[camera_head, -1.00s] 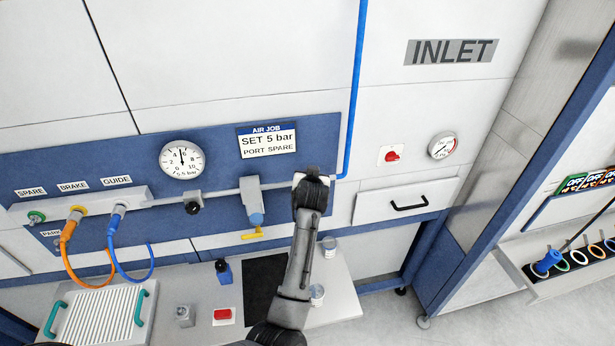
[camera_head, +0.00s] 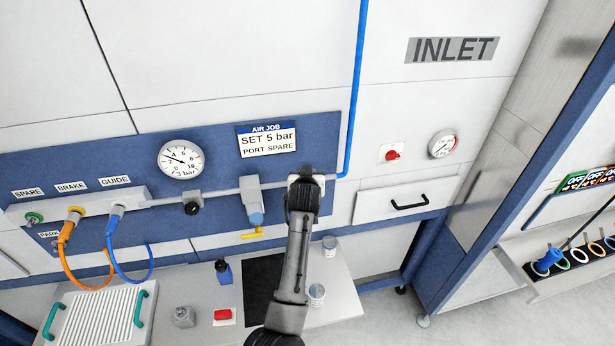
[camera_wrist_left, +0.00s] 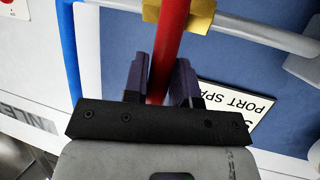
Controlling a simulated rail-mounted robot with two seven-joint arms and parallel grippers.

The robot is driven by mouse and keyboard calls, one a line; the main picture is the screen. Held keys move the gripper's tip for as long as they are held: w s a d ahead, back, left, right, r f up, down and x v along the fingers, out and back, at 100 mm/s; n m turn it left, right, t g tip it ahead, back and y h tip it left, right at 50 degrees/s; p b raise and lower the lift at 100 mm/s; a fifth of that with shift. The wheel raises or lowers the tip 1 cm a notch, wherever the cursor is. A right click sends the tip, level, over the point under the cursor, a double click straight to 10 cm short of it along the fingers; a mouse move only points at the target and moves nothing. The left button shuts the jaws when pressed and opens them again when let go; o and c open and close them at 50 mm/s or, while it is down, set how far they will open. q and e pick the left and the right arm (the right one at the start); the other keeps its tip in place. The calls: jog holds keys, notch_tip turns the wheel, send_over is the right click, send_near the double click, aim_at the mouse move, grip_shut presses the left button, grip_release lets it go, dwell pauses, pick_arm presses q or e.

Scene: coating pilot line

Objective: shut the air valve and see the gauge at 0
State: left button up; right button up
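My left gripper (camera_head: 305,180) is at the wall pipe, right of the AIR JOB sign, and hides the valve in the head view. In the left wrist view its two fingers (camera_wrist_left: 160,85) sit on either side of a red lever (camera_wrist_left: 168,45), apparently shut on it. The lever lies roughly crosswise to the grey pipe (camera_wrist_left: 265,35), at a yellow valve part (camera_wrist_left: 185,14). The round white gauge (camera_head: 181,159) on the blue panel has its needle pointing up-left, near the low numbers and not at 0. Its small bar readout is hard to read. My right gripper is not in view.
A blue pipe (camera_head: 355,90) rises on the right. Orange (camera_head: 70,262) and blue (camera_head: 125,272) hoses hang at left. A second gauge (camera_head: 442,144) and a red switch (camera_head: 392,154) are at right.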

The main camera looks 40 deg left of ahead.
pick_arm(q)
jog(key=o, duration=0.4)
jog(key=shift+f, duration=0.1)
jog(key=shift+c, duration=0.2)
jog(key=b+v, duration=0.1)
jog(key=v, duration=0.6)
jog(key=shift+s+b, duration=0.25)
jog(key=shift+b, duration=0.1)
jog(key=shift+d, duration=0.1)
